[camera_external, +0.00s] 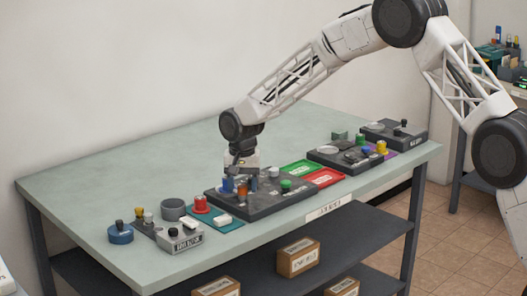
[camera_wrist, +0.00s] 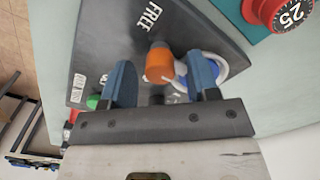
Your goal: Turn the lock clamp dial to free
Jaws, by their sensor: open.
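A dark grey panel (camera_external: 260,207) lies on the table below my gripper, and it fills much of the wrist view (camera_wrist: 108,35). White lettering "FREE" (camera_wrist: 149,17) is on it. An orange knob (camera_wrist: 158,63) stands on this panel between my fingers. A blue part with a pale ring (camera_wrist: 212,68) shows beside it, partly hidden by the right finger. I cannot tell for certain which part is the lock clamp dial. My gripper (camera_wrist: 162,78) is open, its blue fingers on either side of the orange knob; contact is unclear. In the external view my gripper (camera_external: 236,187) points down at the panel.
A red dial (camera_external: 200,204) on a teal plate stands left of the panel, beside a grey box (camera_external: 180,238) and a blue round part (camera_external: 120,234). Green (camera_external: 299,168) and red (camera_external: 324,178) trays lie to the right. A green knob (camera_wrist: 92,102) is near the left finger.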

